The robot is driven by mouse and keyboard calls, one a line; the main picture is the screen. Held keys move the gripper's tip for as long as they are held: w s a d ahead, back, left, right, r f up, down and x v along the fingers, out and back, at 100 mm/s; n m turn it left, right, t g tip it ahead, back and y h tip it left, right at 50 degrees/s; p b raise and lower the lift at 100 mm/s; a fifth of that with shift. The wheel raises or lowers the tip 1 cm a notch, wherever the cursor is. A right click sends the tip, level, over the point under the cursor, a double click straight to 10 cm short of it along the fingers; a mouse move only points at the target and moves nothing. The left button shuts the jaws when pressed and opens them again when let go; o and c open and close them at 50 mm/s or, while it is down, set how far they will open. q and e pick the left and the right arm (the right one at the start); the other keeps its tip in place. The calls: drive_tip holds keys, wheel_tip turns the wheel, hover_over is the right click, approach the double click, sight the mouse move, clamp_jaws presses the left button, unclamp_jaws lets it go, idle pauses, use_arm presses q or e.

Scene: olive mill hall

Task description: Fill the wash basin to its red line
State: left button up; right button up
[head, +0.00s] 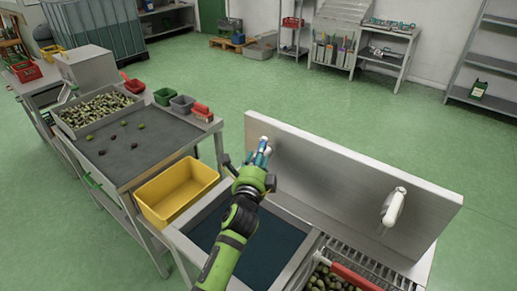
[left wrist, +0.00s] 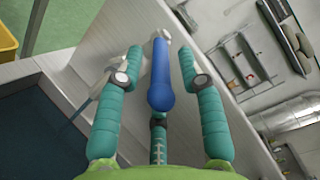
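The wash basin (head: 198,210) stands front centre in the head view, a steel rim around a dark blue inside. I cannot tell how much water it holds, and no red line shows. A tap with a blue lever (left wrist: 159,80) is on the steel back panel behind the basin. My left gripper (head: 259,162) is at this tap, above the basin's far side. In the left wrist view its teal fingers (left wrist: 160,58) are spread on both sides of the blue lever, with gaps showing. The gripper is open. My right gripper is not in view.
The steel back panel (head: 335,172) rises behind the basin and carries a white fitting (head: 393,207) at right. A yellow tub (head: 160,190) stands left of the basin, beside a sorting table (head: 150,150) with olives. A slatted drain (head: 385,270) lies to the right.

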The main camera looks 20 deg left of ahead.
use_arm(q)
drive_tip(key=shift+w, duration=1.8)
drive_tip(key=shift+a, duration=0.1)
clamp_jaws()
drive_tip(key=shift+w, duration=0.1)
